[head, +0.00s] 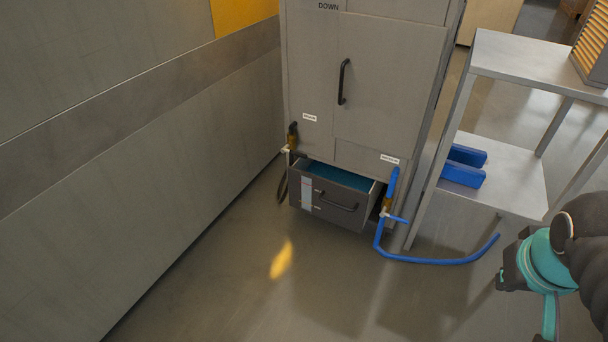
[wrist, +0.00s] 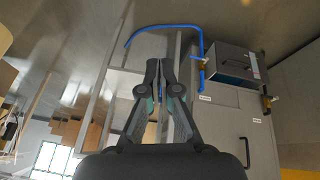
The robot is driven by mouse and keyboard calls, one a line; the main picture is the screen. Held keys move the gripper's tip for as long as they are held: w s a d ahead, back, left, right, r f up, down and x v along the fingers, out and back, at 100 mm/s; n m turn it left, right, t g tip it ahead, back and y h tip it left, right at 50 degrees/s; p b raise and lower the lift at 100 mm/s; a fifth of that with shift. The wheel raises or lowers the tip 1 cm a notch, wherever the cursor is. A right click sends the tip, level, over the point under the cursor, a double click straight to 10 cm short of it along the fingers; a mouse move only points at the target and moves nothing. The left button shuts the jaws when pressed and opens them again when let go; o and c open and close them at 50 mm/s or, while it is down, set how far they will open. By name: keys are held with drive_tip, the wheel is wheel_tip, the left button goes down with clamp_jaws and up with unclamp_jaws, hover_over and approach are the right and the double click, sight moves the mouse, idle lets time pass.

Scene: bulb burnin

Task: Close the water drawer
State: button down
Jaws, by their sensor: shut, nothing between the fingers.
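The water drawer (head: 345,203) is a dark grey drawer at the bottom of a tall grey cabinet (head: 388,75). It stands partly open, with blue water showing inside and a dark bar handle (head: 338,203) on its front. In the wrist view, which is upside down, the open drawer (wrist: 236,64) appears at upper right. My gripper (wrist: 161,66) is shut and empty, apart from the drawer and to its left in that view. In the head view my arm shows at the right edge; I cannot make out the fingertips there.
A blue hose (head: 440,261) runs from a valve beside the drawer's right side and curves over the floor. A metal shelf (head: 505,172) holding blue blocks (head: 463,168) stands right of the cabinet. A wall (head: 150,170) is on the left. The floor before the drawer is clear.

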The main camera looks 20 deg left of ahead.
drive_tip(key=w+a+f+n+h, duration=0.2)
drive_tip(key=w+a+n, duration=0.2)
drive_tip(key=w, duration=0.4)
drive_tip(key=w+a+f+n+h, duration=0.2)
drive_tip(key=w+a+n+h, duration=0.1)
drive_tip(key=w+n, duration=0.3)
drive_tip(key=w+a+f+n+h, duration=0.1)
drive_tip(key=w+a+n+h, duration=0.2)
drive_tip(key=w, duration=0.6)
drive_tip(key=n+t+y+p, duration=0.2)
drive_tip(key=n+t+y, duration=0.5)
drive_tip(key=n+t, duration=0.95)
approach(304, 175)
drive_tip(key=w+r+n+g, duration=0.1)
drive_tip(key=w, duration=0.1)
drive_tip(key=w+r+n+g, duration=0.1)
drive_tip(key=w, duration=0.1)
drive_tip(key=w+r+n+g, duration=0.1)
drive_tip(key=w+n, duration=0.1)
drive_tip(key=shift+w+d+r+y, duration=0.1)
drive_tip(key=shift+w+d+y, duration=0.25)
drive_tip(key=shift+d+y, duration=0.05)
